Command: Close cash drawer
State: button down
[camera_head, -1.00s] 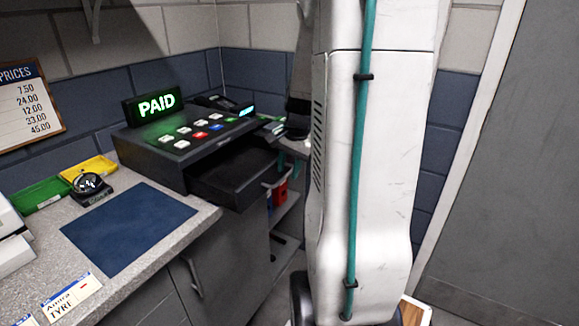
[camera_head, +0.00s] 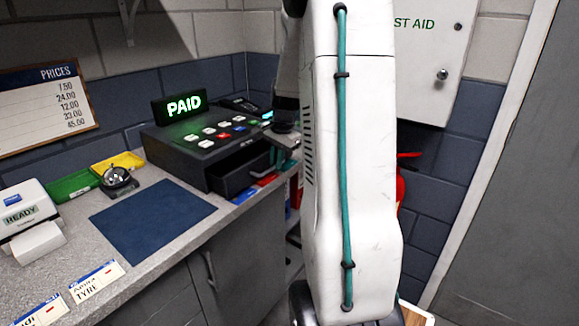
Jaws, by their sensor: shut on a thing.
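The cash register (camera_head: 190,150) stands on the counter with a green lit "PAID" sign (camera_head: 180,106) on top. Its black cash drawer (camera_head: 240,180) sticks out partway at the front right, and a strip of its dark inside shows. My gripper (camera_head: 281,146) is at the drawer's front, at the handle (camera_head: 277,160). It appears shut on that handle, but its fingertips are small and partly hidden by my arm.
A white first aid cabinet (camera_head: 430,65) hangs behind my arm. A grey cupboard (camera_head: 235,265) is below the counter.

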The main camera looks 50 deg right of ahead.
jog(key=w, duration=0.6)
jog(key=shift+w, duration=0.4)
jog(key=shift+w+r, duration=0.1)
jog(key=c, duration=1.5)
grip_release()
jog(key=shift+w+a, duration=0.1)
jog(key=shift+w, duration=0.1)
jog(key=shift+s, duration=0.1)
notch_tip(320, 180, up, 8)
jog(key=s, duration=0.1)
jog(key=shift+s+f, duration=0.2)
jog(key=shift+s, duration=0.05)
